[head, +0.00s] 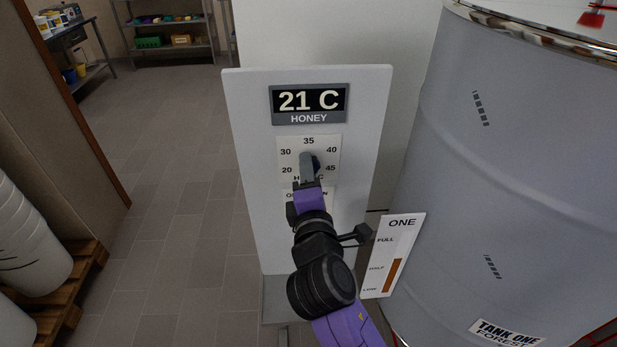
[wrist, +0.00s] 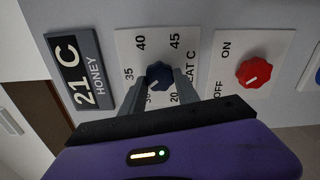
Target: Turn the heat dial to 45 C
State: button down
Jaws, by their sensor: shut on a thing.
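The heat dial (wrist: 159,73) is a dark blue knob on a white scale plate marked 20, 30, 35, 40 and 45. My gripper (wrist: 160,81) is shut on it, one finger on each side. The dial's small pale mark seems to point toward the 30 side. In the head view my gripper (head: 309,168) covers most of the dial, below the 35 mark. The display (head: 309,102) above the scale reads 21 C, HONEY.
A red ON/OFF knob (wrist: 254,72) sits beside the heat scale on the same panel (head: 252,180). A large grey tank (head: 480,190) with a level gauge (head: 397,248) stands close on the right. Open tiled floor (head: 165,150) lies left.

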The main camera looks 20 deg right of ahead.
jog(key=shift+s+d+m+b, duration=0.1)
jog(key=shift+d+m+b, duration=0.1)
jog(key=shift+m+b, duration=6.15)
jog(key=shift+s+d+m+b, duration=0.15)
jog(key=shift+m+b, duration=3.2)
jog(key=shift+m, duration=5.9)
jog(key=shift+w+r, duration=0.1)
jog(key=c, duration=0.9)
grip_release()
